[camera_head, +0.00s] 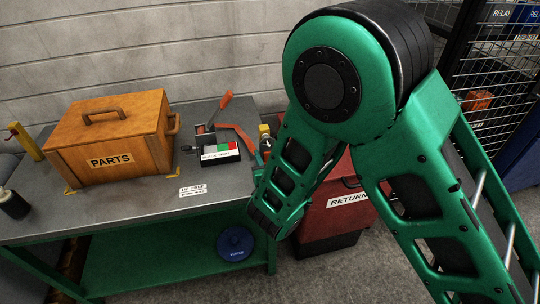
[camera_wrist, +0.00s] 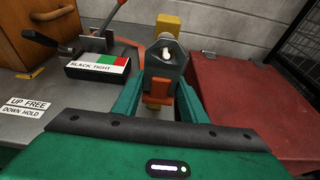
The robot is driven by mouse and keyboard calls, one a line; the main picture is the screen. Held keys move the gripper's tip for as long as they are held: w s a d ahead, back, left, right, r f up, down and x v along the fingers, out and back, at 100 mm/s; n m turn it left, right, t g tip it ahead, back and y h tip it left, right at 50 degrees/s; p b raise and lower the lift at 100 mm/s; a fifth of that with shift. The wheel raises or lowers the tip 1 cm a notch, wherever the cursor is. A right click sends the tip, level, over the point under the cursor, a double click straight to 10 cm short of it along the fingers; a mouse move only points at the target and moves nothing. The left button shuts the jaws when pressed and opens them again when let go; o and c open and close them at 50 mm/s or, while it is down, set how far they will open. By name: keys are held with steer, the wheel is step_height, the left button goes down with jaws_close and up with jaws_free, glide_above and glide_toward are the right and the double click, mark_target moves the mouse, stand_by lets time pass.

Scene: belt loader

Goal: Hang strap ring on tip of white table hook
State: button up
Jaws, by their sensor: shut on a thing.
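My gripper (camera_wrist: 159,90) is shut on the strap ring (camera_wrist: 158,68), a dark grey plate with a hole, held upright between the fingers with orange showing below it. A small white tip (camera_wrist: 168,54), apparently the hook's, shows at the ring's hole. I cannot tell whether it passes through the hole or only lies behind it. A yellow block (camera_wrist: 168,24) stands just beyond the ring; it also shows in the head view (camera_head: 264,130). The orange strap (camera_head: 236,130) runs from the tensioner (camera_head: 206,135) toward my gripper. In the head view my arm mostly hides the gripper and ring.
A wooden PARTS box (camera_head: 112,135) is farther left on the grey table (camera_head: 130,214). A red RETURN bin (camera_head: 340,190) is at right.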

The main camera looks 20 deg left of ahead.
steer(key=o, duration=1.1)
steer(key=shift+c, duration=0.2)
